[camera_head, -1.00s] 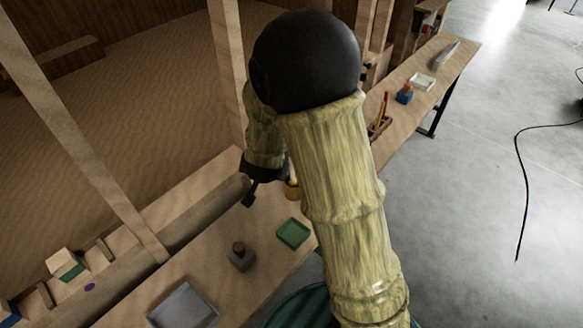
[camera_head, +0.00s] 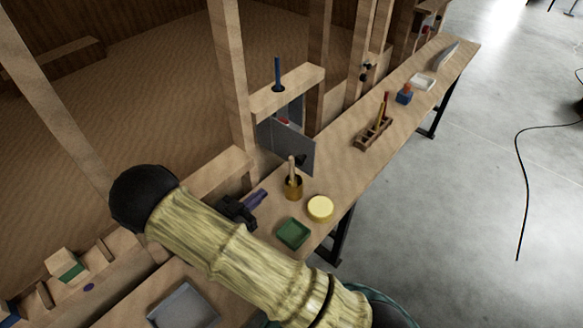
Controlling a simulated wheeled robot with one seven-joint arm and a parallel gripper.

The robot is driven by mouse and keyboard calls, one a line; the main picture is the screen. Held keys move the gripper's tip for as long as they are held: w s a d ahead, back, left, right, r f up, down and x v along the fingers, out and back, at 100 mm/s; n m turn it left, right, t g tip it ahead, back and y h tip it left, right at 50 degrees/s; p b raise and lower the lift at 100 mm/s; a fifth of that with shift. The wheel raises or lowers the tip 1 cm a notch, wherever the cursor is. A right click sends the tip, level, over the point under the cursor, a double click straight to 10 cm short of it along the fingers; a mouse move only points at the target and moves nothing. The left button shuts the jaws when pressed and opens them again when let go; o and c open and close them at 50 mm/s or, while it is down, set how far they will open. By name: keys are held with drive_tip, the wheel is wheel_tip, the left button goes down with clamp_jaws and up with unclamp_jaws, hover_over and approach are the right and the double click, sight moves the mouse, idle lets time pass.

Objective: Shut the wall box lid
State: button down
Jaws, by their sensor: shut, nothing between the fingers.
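The wall box (camera_head: 288,112) is set between the wooden wall posts at the back of the bench. Its flat grey lid (camera_head: 293,148) stands open, swung outward over the bench, with a small dark knob near its right edge. A bit of red shows inside the box. My gripper (camera_head: 240,210) is shut and empty, low over the bench, left of and nearer than the lid and apart from it. A purple object (camera_head: 256,198) shows right beside the fingers; I cannot tell whether they touch.
A wooden rack (camera_head: 374,133) is to the right. A blue rod (camera_head: 277,74) stands on the ledge above the box.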

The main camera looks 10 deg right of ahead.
sight(298, 162)
drive_tip(key=p+x, duration=0.4)
drive_tip(key=x, duration=0.9)
drive_tip(key=shift+d+r, duration=0.1)
drive_tip(key=shift+w+d, duration=0.3)
drive_tip(key=shift+d, duration=0.05)
